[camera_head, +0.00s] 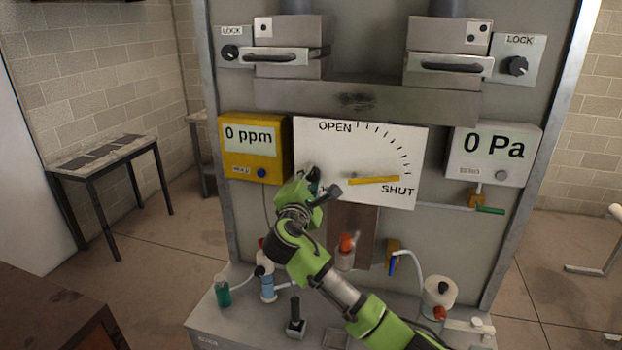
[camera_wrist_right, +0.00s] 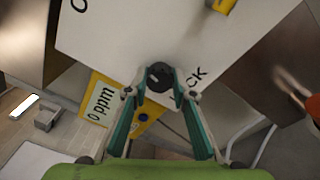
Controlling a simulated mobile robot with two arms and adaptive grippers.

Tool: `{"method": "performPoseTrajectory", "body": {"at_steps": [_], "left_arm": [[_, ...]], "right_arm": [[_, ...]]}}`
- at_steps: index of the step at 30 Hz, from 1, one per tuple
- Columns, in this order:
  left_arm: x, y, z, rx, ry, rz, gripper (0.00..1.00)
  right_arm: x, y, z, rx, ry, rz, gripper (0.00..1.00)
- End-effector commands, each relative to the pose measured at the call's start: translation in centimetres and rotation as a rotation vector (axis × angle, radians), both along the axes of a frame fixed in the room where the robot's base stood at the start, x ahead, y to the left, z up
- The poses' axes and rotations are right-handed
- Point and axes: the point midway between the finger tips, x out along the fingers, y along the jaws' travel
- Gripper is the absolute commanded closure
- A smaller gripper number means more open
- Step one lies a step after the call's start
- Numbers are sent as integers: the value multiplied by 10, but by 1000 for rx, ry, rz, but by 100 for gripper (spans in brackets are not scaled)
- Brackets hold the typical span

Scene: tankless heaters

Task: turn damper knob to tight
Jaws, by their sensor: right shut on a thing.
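A white dial plate (camera_head: 335,150) on the panel is marked OPEN at the top and SHUT at lower right. Its yellow pointer (camera_head: 378,180) lies nearly level, its right end just above SHUT. My right gripper (camera_head: 314,178) is at the plate's lower left corner and hides what is behind it. In the wrist view my right gripper (camera_wrist_right: 160,88) is shut on a small round dark knob (camera_wrist_right: 158,75), a fingertip on each side. A label beside the knob ends in CK; the rest is hidden. My left gripper is not in view.
A yellow meter (camera_head: 250,148) reads 0 ppm at left; a white meter (camera_head: 495,155) reads 0 Pa at right. Two drawers (camera_head: 287,56) (camera_head: 450,66) with lock knobs are above.

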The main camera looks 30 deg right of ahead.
Motion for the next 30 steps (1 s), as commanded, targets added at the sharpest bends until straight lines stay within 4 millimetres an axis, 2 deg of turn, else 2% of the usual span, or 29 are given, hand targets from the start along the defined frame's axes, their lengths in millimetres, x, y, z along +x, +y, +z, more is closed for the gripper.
{"method": "performPoseTrajectory", "body": {"at_steps": [5, 11, 30], "left_arm": [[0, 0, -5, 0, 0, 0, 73], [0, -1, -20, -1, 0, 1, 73], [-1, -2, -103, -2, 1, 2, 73]], "right_arm": [[0, 0, -3, 15, -15, 0, 98], [0, 1, -6, 72, -81, 0, 98], [1, 2, -10, 447, -518, 0, 98]]}}
